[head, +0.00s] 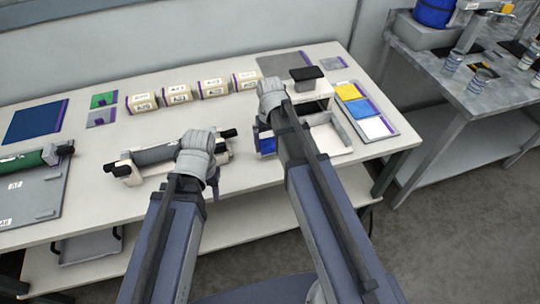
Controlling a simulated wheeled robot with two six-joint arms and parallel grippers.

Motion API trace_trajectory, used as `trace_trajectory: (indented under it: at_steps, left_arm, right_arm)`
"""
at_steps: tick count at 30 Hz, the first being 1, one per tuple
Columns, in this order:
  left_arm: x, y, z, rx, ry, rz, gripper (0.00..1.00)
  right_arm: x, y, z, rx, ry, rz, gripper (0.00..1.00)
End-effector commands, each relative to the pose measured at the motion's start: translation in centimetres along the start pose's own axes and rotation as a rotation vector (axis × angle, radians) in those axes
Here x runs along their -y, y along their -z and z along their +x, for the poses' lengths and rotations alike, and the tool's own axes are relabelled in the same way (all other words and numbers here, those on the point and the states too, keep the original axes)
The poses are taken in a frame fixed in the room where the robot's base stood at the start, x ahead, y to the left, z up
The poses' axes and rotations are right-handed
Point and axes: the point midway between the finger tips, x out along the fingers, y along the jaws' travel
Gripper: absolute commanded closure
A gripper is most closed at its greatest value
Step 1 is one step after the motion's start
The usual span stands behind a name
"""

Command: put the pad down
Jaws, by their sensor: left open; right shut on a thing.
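A black, flat-topped piece (306,73), which looks like the pad, shows just right of my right gripper (271,88), above a white block-shaped body (312,94). My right gripper is shut on it, though my own wrist hides the grip. I cannot tell whether the pad touches anything below. My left gripper (198,142) is open, over a dark grey roller (155,154) with black ends in a pale cradle (130,178). Its fingertips are hidden, and I cannot tell whether they touch the roller.
A pale open tray (327,141) lies below my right gripper. A board with yellow, blue and white swatches (376,127) is right of it. A green roller (22,160) lies far left. Bare tabletop (95,205) shows front left.

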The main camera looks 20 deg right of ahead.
Motion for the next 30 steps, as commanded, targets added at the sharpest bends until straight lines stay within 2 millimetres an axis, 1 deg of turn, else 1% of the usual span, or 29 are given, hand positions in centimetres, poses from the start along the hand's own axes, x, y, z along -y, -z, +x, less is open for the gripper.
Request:
trace_trajectory:
  at_steps: [5, 8, 12, 15, 23, 28, 29, 30]
  left_arm:
    - [0.0, 0.0, 0.2, 0.000, 0.000, 0.000, 0.50]
    - [-0.1, 0.1, 1.2, 0.000, 0.000, 0.000, 0.50]
    - [-0.3, 0.2, 3.0, 0.000, 0.000, 0.000, 0.50]
    - [-0.4, 0.2, 3.9, 0.000, 0.000, 0.000, 0.50]
    - [-0.3, 0.2, 3.6, 0.000, 0.000, 0.000, 0.50]
    - [-0.4, 0.2, 4.1, 0.000, 0.000, 0.000, 0.50]
    - [-0.4, 0.2, 4.0, 0.000, 0.000, 0.000, 0.50]
    - [-0.4, 0.2, 4.0, 0.000, 0.000, 0.000, 0.50]
  right_arm:
    - [0.0, 0.0, 0.3, 0.000, 0.000, 0.000, 0.59]
    - [0.0, 0.0, 1.2, 0.000, 0.000, 0.000, 0.59]
    - [0.0, 0.0, 3.0, 0.000, 0.000, 0.000, 0.59]
    - [0.0, 0.0, 3.9, 0.000, 0.000, 0.000, 0.59]
    - [0.0, 0.0, 3.7, 0.000, 0.000, 0.000, 0.59]
    - [0.0, 0.0, 4.2, 0.000, 0.000, 0.000, 0.59]
    - [0.0, 0.0, 4.0, 0.000, 0.000, 0.000, 0.05]
    - [0.0, 0.0, 4.0, 0.000, 0.000, 0.000, 0.00]
